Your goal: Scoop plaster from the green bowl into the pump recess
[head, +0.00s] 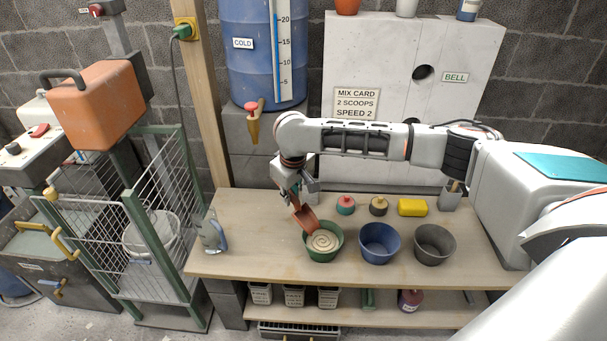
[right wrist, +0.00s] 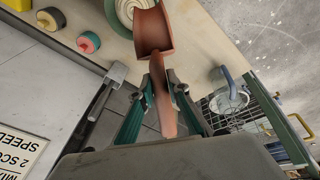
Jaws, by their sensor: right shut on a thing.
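The green bowl (head: 324,257) stands on the wooden bench and holds pale plaster (head: 323,241) with a swirled surface. My right gripper (head: 296,194) is shut on the handle of a terracotta-red scoop (head: 305,218). The scoop is tilted, its mouth at the bowl's upper-left rim; whether it touches is unclear. In the right wrist view the gripper fingers (right wrist: 162,88) clasp the handle, the scoop's hollow (right wrist: 154,32) looks empty, and part of the bowl (right wrist: 113,14) shows beyond it. I cannot make out the pump recess for certain. My left gripper is not in view.
A blue bowl (head: 380,243) and a grey bowl (head: 434,244) stand right of the green one. The bench front (head: 270,272) is clear.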

